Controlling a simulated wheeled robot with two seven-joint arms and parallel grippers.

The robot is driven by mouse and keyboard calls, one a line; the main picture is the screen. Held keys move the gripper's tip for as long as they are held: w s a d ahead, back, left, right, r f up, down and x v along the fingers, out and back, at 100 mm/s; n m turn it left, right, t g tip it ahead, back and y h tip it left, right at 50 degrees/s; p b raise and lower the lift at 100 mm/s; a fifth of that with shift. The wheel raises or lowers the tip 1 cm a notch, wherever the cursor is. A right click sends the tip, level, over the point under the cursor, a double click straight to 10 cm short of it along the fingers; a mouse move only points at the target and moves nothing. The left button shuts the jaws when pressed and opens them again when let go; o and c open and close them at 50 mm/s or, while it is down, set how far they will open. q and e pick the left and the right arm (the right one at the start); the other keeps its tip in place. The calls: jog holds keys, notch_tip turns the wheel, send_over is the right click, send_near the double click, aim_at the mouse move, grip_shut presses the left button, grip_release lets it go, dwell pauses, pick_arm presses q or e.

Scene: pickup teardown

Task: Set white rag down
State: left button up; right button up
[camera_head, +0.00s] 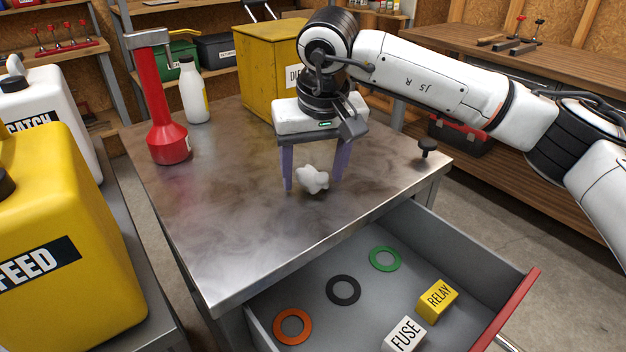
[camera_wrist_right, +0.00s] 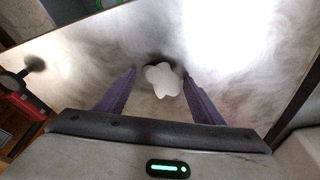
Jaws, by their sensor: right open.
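The white rag (camera_head: 313,180) is a small crumpled lump on the metal bench top (camera_head: 235,225), near its middle. My right gripper (camera_head: 312,187) points down over it, with its purple fingers spread apart, one on each side of the rag. In the right wrist view the rag (camera_wrist_right: 162,80) lies between and a little beyond the open fingers (camera_wrist_right: 160,100), with clear gaps on both sides. A dark shadow shows beside it. My left gripper is not in view.
An open drawer (camera_head: 470,258) below the bench holds orange, black and green rings, a yellow RELAY box (camera_head: 437,299) and a white FUSE box (camera_head: 404,335). A red tool (camera_head: 168,142), a white bottle (camera_head: 193,92) and a yellow bin (camera_head: 268,70) stand toward the back. A black knob (camera_head: 427,147) is at right.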

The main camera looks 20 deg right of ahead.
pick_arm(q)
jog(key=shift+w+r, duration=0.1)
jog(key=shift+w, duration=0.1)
pick_arm(e)
jog(key=shift+c, duration=1.3)
jog(key=c, duration=0.9)
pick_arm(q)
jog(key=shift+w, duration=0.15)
pick_arm(e)
jog(key=shift+c, duration=0.3)
jog(key=shift+r, duration=0.1)
